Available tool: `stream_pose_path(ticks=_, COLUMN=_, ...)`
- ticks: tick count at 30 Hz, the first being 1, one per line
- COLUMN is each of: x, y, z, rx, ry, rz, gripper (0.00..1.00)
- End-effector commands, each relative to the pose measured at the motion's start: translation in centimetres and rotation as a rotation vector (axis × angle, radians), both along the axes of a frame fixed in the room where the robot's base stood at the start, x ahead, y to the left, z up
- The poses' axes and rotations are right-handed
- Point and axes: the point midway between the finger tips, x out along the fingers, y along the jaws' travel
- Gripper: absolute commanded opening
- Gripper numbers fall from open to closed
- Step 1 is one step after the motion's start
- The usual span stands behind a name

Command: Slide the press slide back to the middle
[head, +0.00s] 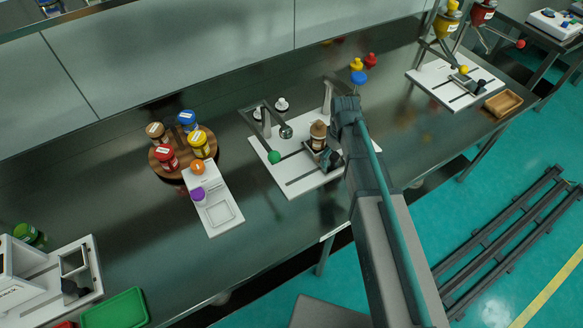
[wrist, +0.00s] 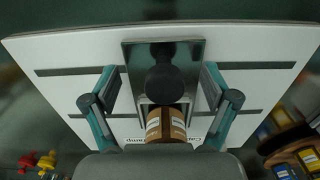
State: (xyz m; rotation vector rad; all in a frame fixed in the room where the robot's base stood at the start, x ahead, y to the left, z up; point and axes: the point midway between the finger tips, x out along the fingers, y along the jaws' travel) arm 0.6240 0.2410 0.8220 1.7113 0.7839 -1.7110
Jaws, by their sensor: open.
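The press slide (wrist: 140,55) is a shiny metal block on the slotted white base plate (head: 295,180) of the middle station. In the wrist view it lies near the picture's middle, with slots showing on both sides. A brown labelled jar (wrist: 165,125) stands at the slide, and it also shows in the head view (head: 318,135). A dark round knob (wrist: 170,85) shows in front of the slide. My gripper (wrist: 160,90) is open, with one finger on each side of the slide. Whether the fingers touch it I cannot tell. My arm hides the plate's right part in the head view.
The press lever with its green ball (head: 274,157) stands left of the slide. A round wooden stand (head: 170,165) with several jars and a white scale (head: 215,208) lie further left. Another station (head: 450,85) is at the far right. Bare bench lies between stations.

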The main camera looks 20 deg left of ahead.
Motion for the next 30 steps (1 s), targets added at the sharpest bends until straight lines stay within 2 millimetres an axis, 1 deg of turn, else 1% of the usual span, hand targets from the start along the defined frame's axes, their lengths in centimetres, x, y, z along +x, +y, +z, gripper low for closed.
stream_pose_path(ticks=10, x=0.0, y=0.0, z=0.0, rx=0.000, ry=0.000, rz=0.000, gripper=1.00)
stream_pose_path(ticks=14, x=0.0, y=0.0, z=0.3, rx=0.000, ry=0.000, rz=0.000, gripper=1.00)
stream_pose_path(ticks=17, x=0.0, y=0.0, z=1.0, rx=0.000, ry=0.000, rz=0.000, gripper=1.00)
stream_pose_path(ticks=30, x=0.0, y=0.0, z=5.1, rx=0.000, ry=0.000, rz=0.000, gripper=1.00)
